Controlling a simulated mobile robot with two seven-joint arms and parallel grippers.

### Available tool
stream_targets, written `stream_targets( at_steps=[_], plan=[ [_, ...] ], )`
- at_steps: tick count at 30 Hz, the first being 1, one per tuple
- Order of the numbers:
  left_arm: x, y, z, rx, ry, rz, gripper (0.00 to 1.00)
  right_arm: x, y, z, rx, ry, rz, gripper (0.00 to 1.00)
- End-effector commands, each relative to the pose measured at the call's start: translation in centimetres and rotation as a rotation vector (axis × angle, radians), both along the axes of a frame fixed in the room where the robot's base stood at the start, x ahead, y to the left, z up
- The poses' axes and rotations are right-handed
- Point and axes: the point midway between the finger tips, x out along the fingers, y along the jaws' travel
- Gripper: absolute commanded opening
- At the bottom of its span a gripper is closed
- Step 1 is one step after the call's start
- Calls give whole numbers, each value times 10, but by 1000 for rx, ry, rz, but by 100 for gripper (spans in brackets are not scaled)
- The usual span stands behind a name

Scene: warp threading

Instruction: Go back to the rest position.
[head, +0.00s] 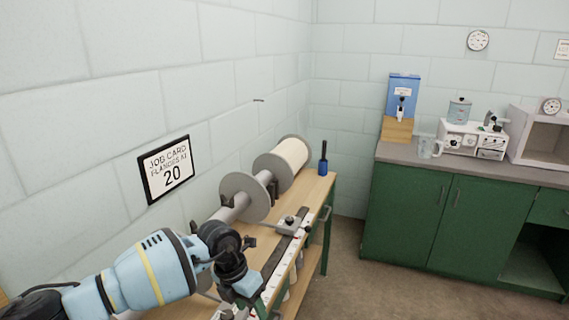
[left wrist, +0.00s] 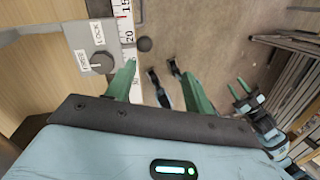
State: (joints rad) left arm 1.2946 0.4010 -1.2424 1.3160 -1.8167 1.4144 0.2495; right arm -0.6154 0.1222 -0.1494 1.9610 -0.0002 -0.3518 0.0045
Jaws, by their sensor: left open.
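My left arm comes in from the lower left in the head view, with its gripper (head: 257,296) low over the front edge of the wooden bench (head: 318,188). In the left wrist view its two green fingers (left wrist: 157,78) stand apart with nothing held between them. The left finger overlaps the white ruler strip (left wrist: 126,28), close to a grey lock block (left wrist: 98,62). What looks like my right gripper (left wrist: 242,92) shows at the right of the left wrist view, too small to judge its jaws; it is out of the head view.
A green cabinet (head: 410,210) stands right. Open floor (head: 350,265) lies between. A job card (head: 166,170) reads 20.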

Motion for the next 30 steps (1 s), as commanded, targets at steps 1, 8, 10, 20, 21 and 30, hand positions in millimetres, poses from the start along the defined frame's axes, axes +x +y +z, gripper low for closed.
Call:
stream_targets(
  at_steps=[1,8,10,20,21,30],
  plan=[
    [-16,-29,-8,-114,20,-14,53,0,0,0,0,1,0,36],
    [-77,-147,21,-758,103,76,53,0,0,0,-1,-1,1,36],
    [-88,-167,41,-943,132,153,53,0,0,1,-1,-1,1,36],
    [-78,-151,119,-1637,264,790,53,1,0,1,0,-3,1,36],
    [-74,-139,121,-1693,278,894,53,1,0,1,0,-3,1,36],
    [-68,-19,64,-1852,379,1800,53,1,0,1,0,-3,1,36]
  ],
)
